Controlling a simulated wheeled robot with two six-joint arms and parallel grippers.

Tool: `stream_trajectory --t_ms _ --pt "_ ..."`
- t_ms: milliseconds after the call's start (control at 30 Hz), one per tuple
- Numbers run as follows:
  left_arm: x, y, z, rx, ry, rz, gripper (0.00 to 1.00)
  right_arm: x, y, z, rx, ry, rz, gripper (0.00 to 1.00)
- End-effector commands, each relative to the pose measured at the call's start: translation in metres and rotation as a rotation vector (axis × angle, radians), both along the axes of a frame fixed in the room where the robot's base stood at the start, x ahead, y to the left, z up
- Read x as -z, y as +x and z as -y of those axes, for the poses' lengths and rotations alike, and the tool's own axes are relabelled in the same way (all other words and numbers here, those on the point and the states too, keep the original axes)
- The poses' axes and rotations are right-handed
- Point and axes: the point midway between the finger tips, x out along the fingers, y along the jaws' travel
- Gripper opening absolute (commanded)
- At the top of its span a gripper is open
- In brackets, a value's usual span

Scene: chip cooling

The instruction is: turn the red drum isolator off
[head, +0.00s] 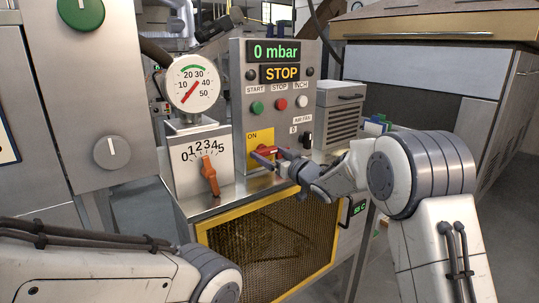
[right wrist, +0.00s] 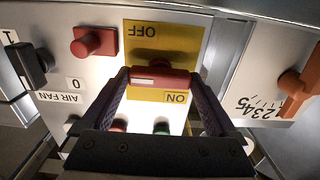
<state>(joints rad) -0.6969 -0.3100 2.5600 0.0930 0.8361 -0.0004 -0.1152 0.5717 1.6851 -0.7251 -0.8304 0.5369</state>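The red drum isolator handle (head: 267,150) sits on a yellow plate (head: 251,134) low on the grey control box. The ON mark shows at the plate's upper left. In the right wrist view, which is upside down, the red handle (right wrist: 158,77) lies level across the plate, near ON, with OFF at the far side. My right gripper (right wrist: 160,76) has one finger at each end of the handle, with no clear gap, and appears shut on it. The right gripper (head: 268,159) hides part of the plate in the head view. My left gripper is out of view; only its arm shows.
An orange pointer knob (head: 209,176) stands left of the isolator below a pressure gauge (head: 193,89). Green, red and white buttons and the black AIR FAN switch (head: 307,140) are above and right. A yellow-framed mesh guard (head: 268,238) is below. The display reads 0 mbar, STOP.

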Motion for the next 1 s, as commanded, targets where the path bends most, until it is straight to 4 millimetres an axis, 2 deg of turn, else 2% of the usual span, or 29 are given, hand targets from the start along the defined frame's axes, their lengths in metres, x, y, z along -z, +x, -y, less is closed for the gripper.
stream_trajectory --t_ms 367,1000 --pt "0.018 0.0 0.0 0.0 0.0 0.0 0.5 0.003 0.0 0.0 -0.001 -0.107 0.08 0.38" --pt "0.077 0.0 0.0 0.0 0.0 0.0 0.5 0.004 0.0 -0.001 -0.002 -0.581 0.424 0.38"
